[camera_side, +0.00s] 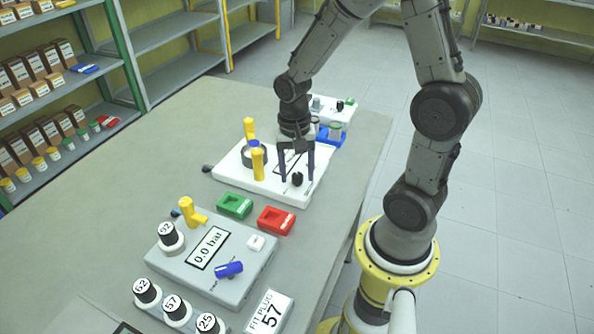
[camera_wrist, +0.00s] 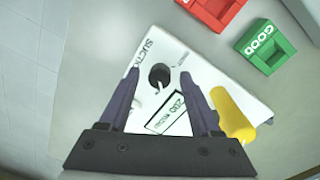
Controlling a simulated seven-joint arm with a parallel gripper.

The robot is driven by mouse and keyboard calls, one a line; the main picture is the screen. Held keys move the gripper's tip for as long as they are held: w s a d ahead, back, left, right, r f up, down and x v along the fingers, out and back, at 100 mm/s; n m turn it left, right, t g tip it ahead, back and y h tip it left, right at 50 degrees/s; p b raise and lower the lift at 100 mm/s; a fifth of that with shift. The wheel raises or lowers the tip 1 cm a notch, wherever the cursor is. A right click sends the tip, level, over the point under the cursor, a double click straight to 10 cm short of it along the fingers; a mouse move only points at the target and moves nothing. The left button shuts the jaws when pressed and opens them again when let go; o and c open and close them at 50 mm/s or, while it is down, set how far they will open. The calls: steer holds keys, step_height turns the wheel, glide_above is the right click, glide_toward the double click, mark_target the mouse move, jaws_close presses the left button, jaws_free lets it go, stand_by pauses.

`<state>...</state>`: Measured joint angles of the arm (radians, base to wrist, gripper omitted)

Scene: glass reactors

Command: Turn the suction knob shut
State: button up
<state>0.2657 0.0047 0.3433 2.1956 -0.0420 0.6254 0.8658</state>
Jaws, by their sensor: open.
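The suction knob is a small black round knob (camera_wrist: 160,76) with a white pointer line, beside the printed word SUCTION on a white panel (camera_wrist: 205,75). In the side view the knob (camera_side: 297,179) sits near the panel's front right edge. In the wrist view the knob lies between the fingertips. In the side view the fingers (camera_side: 296,174) appear on both sides of the knob; whether they touch it, I cannot tell.
A yellow handle (camera_side: 258,163) stands on the panel close to my gripper. A green block (camera_side: 234,205) and a red block (camera_side: 276,219) lie in front. A grey unit (camera_side: 255,275) reading 0.0 bar, with a blue knob (camera_side: 229,270), is nearer the camera. The table's left part is bare.

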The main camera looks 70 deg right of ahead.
jaws_close()
steer(key=shift+n, duration=0.3)
steer(key=n, duration=0.3)
steer(key=shift+n, duration=0.4)
steer(key=n, duration=0.4)
steer(key=shift+r+n, duration=0.1)
steer(key=shift+n, duration=0.2)
steer(key=n, duration=0.4)
steer(key=shift+n+t, duration=0.3)
steer(key=shift+n, duration=2.1)
jaws_free()
